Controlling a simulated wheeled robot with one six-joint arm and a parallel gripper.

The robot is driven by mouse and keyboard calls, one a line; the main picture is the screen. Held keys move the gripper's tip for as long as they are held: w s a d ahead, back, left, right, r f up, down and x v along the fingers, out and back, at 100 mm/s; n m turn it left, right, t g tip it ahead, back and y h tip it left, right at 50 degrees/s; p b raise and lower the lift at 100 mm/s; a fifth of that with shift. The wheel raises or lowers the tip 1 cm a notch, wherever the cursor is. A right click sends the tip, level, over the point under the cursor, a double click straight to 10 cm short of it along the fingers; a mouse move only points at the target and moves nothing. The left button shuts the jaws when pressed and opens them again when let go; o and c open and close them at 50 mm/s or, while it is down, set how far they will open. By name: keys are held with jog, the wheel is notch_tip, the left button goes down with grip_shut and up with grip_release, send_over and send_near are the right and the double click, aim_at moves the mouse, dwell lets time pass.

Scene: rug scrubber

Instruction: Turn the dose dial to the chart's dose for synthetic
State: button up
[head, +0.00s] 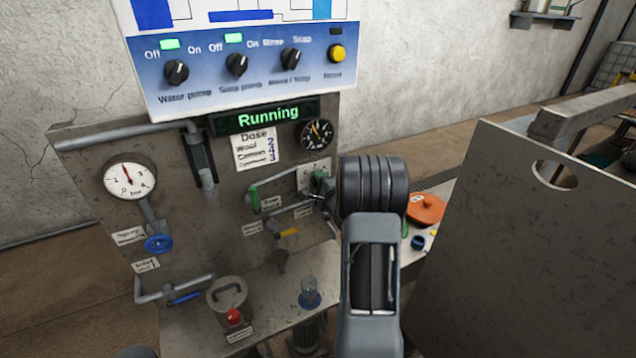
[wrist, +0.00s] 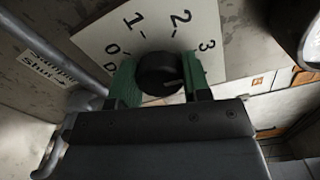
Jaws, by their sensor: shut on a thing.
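The dose dial is a black round knob (wrist: 158,70) on a white scale plate (wrist: 120,45) marked 0, 1, 2 and 3 in the wrist view; higher marks are not in sight. My gripper (wrist: 159,76) has its green fingers on both sides of the knob, shut on it. A light line shows on the knob's lower right, but I cannot tell which number it indicates. In the head view the plate (head: 313,173) is partly hidden by my gripper (head: 321,184). The dose chart (head: 256,149) lists Wool 2, a blurred middle line 4, and a blurred bottom line, apparently synthetic, 3.
A green-lettered display (head: 266,116) reads Running. Left are a pressure gauge (head: 130,177) and a blue valve (head: 159,243). A green-handled lever (head: 255,200) sits left of the dial. A large grey panel (head: 535,240) stands on the right.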

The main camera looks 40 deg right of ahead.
jog(key=o, duration=0.9)
jog(key=s+b, duration=0.1)
jog(key=s, duration=0.3)
jog(key=s+a, duration=0.1)
jog(key=s, duration=0.4)
jog(key=s+b, duration=0.1)
jog(key=s, duration=0.3)
jog(key=shift+s+a+b, duration=0.3)
jog(key=shift+s+a, duration=0.05)
jog(key=shift+s, duration=0.1)
jog(key=s+b, duration=0.3)
jog(key=s+a+b, duration=0.1)
jog(key=s+b, duration=0.1)
jog(key=b, duration=0.1)
jog(key=s+b, duration=0.3)
jog(key=shift+s+a+b, duration=0.15)
jog(key=shift+s+b, duration=0.15)
jog(key=shift+s, duration=0.05)
